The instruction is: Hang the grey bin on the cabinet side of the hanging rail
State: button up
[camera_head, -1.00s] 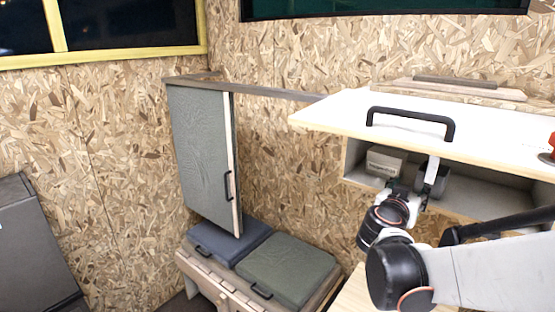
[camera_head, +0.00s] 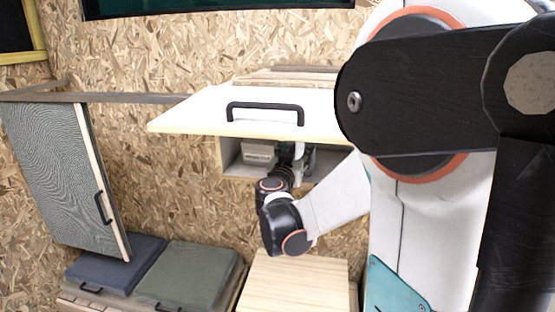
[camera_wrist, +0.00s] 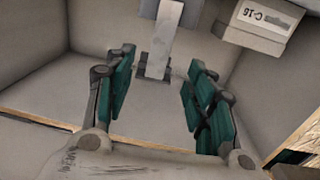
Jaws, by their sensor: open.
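No thing in view is clearly the grey bin. A small pale grey box (camera_head: 258,152) sits in the open overhead cabinet (camera_head: 230,155); it shows with a "C-16" label at the upper right of the wrist view (camera_wrist: 258,22). A dark grey-brown rail (camera_head: 130,98) runs along the wall to the cabinet's left. My gripper (camera_wrist: 155,100) is inside the grey-walled cabinet, its green-padded fingers apart and nothing held between them. A pale upright strip with a dark foot (camera_wrist: 160,40) stands just beyond the fingers. In the head view the gripper is mostly hidden by my arm.
The cabinet's white flap (camera_head: 200,115) with a black handle is raised above my forearm. A grey-green panel (camera_head: 55,170) stands below the rail at left. Blue (camera_head: 115,262) and green (camera_head: 185,272) cushioned lids and a light wood top (camera_head: 290,285) lie below.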

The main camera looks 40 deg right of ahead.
aim_at(300, 143)
jog(key=shift+b+x, duration=0.45)
jog(key=shift+x, duration=4.15)
jog(key=shift+c, duration=0.6)
grip_shut()
jog(key=shift+r+p, duration=0.9)
jog(key=shift+r, duration=0.45)
